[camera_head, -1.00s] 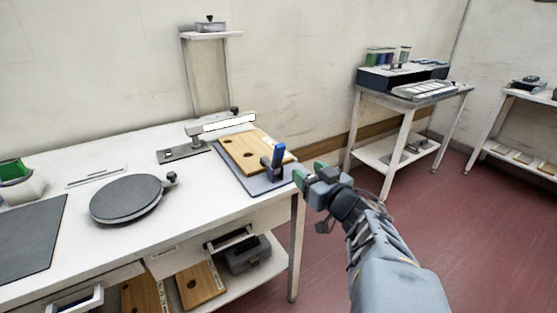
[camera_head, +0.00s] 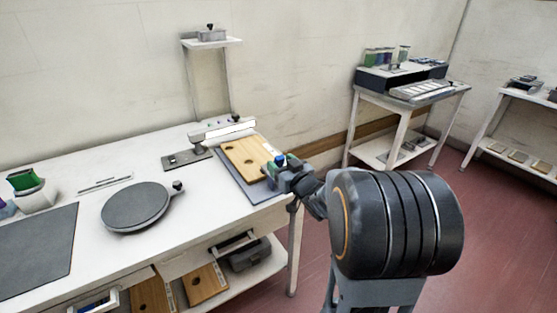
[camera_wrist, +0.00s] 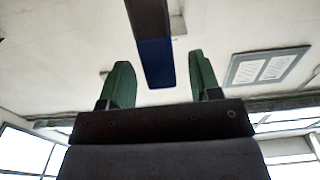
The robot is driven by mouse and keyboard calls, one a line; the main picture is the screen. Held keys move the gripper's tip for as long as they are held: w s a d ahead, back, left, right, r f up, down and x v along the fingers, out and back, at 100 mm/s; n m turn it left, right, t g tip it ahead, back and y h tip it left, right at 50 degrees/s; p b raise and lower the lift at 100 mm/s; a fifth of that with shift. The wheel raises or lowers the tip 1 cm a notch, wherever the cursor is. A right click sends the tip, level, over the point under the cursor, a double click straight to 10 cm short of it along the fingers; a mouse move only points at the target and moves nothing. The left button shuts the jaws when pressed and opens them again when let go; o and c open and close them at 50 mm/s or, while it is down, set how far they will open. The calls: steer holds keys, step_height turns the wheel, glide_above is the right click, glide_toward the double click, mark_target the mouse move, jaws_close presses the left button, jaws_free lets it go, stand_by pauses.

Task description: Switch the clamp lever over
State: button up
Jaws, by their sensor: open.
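The clamp lever (camera_head: 280,160) has a blue grip and stands at the right end of the wooden board (camera_head: 243,158) on the bench. Most of its clamp is hidden behind my gripper (camera_head: 277,170) in the head view. In the wrist view the lever (camera_wrist: 154,62) is a dark bar with a blue end that comes down from the top edge. Its blue end shows between the two green fingers of my gripper (camera_wrist: 160,62), with a gap on each side. My gripper is open and not closed on the lever.
A grey round plate (camera_head: 135,206) and a dark mat (camera_head: 35,250) lie on the left of the bench. A stand with a white bar (camera_head: 228,131) is behind the board. A side table (camera_head: 405,95) stands back right. Red floor is free right of the bench.

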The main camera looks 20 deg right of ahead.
steer(key=shift+w+a, duration=0.1)
steer(key=shift+w, duration=0.8)
jaws_close()
